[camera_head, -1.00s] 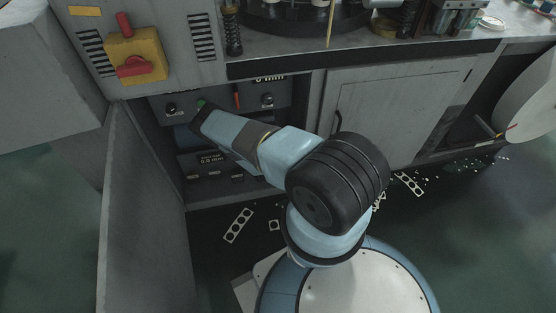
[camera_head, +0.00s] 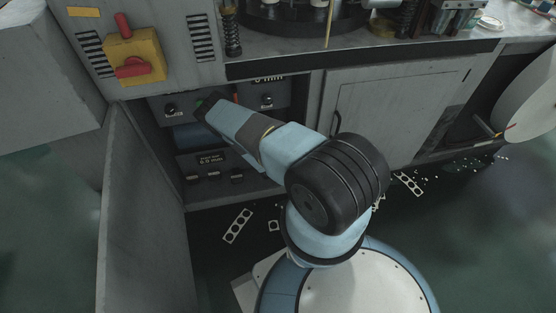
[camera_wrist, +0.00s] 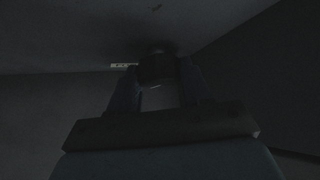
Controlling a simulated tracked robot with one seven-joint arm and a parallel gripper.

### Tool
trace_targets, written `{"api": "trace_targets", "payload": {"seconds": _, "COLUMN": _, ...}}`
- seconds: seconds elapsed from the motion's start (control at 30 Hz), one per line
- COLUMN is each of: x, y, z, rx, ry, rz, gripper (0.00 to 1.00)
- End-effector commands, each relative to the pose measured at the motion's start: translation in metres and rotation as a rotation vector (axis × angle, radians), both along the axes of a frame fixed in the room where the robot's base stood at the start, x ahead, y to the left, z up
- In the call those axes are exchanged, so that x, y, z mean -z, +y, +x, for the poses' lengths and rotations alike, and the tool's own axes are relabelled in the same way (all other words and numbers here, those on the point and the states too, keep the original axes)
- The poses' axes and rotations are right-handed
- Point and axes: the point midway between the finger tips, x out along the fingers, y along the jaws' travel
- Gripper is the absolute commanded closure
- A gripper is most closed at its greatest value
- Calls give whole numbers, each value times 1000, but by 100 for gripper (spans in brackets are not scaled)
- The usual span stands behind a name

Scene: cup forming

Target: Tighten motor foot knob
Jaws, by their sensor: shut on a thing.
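My gripper (camera_wrist: 156,76) shows in the wrist view with its two dark fingers closed on the sides of a dark round knob (camera_wrist: 157,66), seen dimly. In the head view my arm reaches into the open cabinet at left, and the wrist end hides the fingers and the gripped knob. A black knob (camera_head: 170,109) on the upper panel shows left of my wrist. Another black knob (camera_head: 267,100) shows to its right. Lower down, a panel (camera_head: 208,161) carries a small readout in mm and several small dark knobs.
The open cabinet door (camera_head: 145,205) stands left of my arm. A closed door (camera_head: 390,110) is to the right. A yellow switch box (camera_head: 136,57) with red handles is above. Punched metal strips (camera_head: 238,225) and scraps lie on the floor.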

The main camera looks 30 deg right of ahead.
Motion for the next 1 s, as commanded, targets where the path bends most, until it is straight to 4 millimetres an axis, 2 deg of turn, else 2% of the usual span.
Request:
{"api": "trace_targets", "payload": {"seconds": 0.03, "x": 3, "y": 3, "z": -3, "rx": -1, "ry": 6, "rz": 5, "gripper": 49}}
{"api": "trace_targets", "payload": {"seconds": 0.27, "x": 2, "y": 2, "z": -1, "rx": -1, "ry": 3, "rz": 2, "gripper": 27}}
{"api": "trace_targets", "payload": {"seconds": 0.67, "x": -5, "y": 7, "z": -5, "rx": -1, "ry": 1, "rz": 0, "gripper": 26}}
{"api": "trace_targets", "payload": {"seconds": 1.0, "x": -42, "y": 41, "z": -41, "rx": -1, "ry": 4, "rz": 1, "gripper": 26}}
